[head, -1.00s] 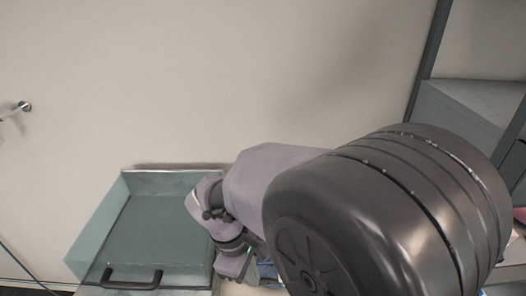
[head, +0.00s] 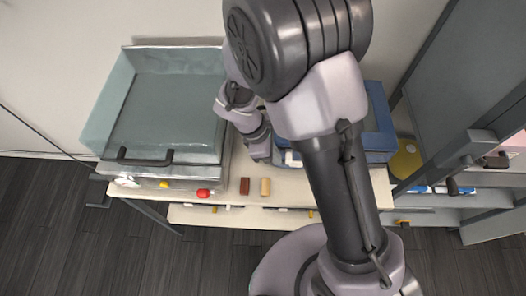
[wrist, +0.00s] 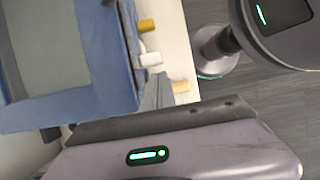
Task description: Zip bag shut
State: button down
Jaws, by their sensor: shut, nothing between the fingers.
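My gripper (head: 259,150) is beside the bag's left side in the head view. In the wrist view the narrow grey fingers (wrist: 157,92) are together and empty, close to the bag's corner. I cannot tell if they touch it.
A teal tray-like box (head: 165,110) with a dark handle stands left. An open grey cabinet (head: 465,110) stands right.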

jog(key=shift+d, duration=0.3)
